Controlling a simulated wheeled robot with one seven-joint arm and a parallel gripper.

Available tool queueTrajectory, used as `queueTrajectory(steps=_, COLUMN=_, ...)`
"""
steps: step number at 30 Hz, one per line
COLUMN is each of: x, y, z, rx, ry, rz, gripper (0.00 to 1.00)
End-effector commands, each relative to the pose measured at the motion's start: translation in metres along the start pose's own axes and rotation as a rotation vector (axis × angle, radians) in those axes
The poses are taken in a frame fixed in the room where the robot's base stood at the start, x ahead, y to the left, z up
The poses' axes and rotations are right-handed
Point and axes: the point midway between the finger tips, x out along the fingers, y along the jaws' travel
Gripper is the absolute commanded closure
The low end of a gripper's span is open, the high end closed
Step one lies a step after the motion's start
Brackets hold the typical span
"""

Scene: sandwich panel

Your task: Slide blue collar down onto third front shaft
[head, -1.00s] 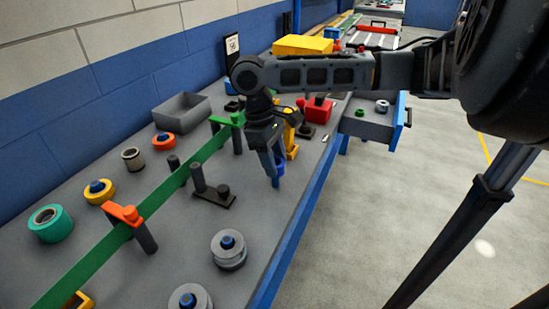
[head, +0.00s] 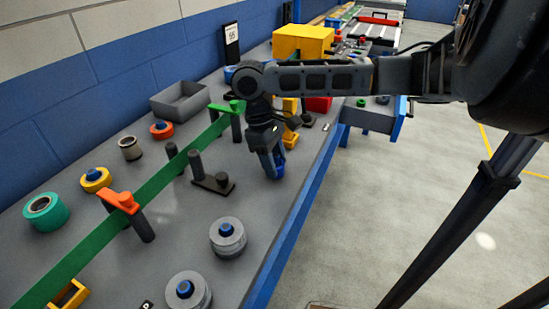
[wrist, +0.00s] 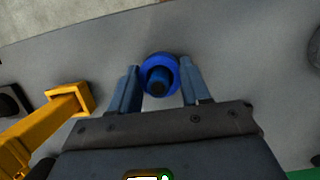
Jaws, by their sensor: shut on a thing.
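The blue collar (wrist: 147,64) is a ring between my gripper's two fingers in the wrist view. My gripper (wrist: 160,90) is shut on it. A dark blue cylinder (wrist: 158,82) shows inside the ring's opening, apparently a shaft end. I cannot tell how far down the collar sits on it. In the head view my gripper (head: 272,168) points down close to the bench surface near its right edge. Only a bit of the blue collar (head: 280,158) shows there, beside the fingers. Two grey round parts with blue centres, one nearer (head: 188,301) and one farther (head: 228,247), stand toward the front.
A dark bracket with a post (head: 213,183) stands left of my gripper. A yellow part (wrist: 45,120) is close by in the wrist view. A green strip (head: 170,178) runs along the bench, with an orange clip (head: 120,202). A grey bin (head: 180,103) is farther back.

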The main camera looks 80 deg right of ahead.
Motion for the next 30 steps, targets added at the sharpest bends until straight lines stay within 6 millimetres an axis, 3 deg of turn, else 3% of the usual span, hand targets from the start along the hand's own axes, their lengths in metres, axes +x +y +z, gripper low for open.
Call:
queueTrajectory(steps=8, x=0.0020, y=0.0002, z=-0.0005, rx=0.000, ry=0.000, rz=0.000, gripper=0.83)
queueTrajectory(steps=9, x=0.0020, y=0.0002, z=-0.0005, rx=0.000, ry=0.000, rz=0.000, gripper=0.50)
queueTrajectory(steps=17, x=0.0020, y=0.0002, z=-0.0005, rx=0.000, ry=0.000, rz=0.000, gripper=0.25)
queueTrajectory(steps=30, x=0.0020, y=0.0002, z=-0.0005, rx=0.000, ry=0.000, rz=0.000, gripper=0.23)
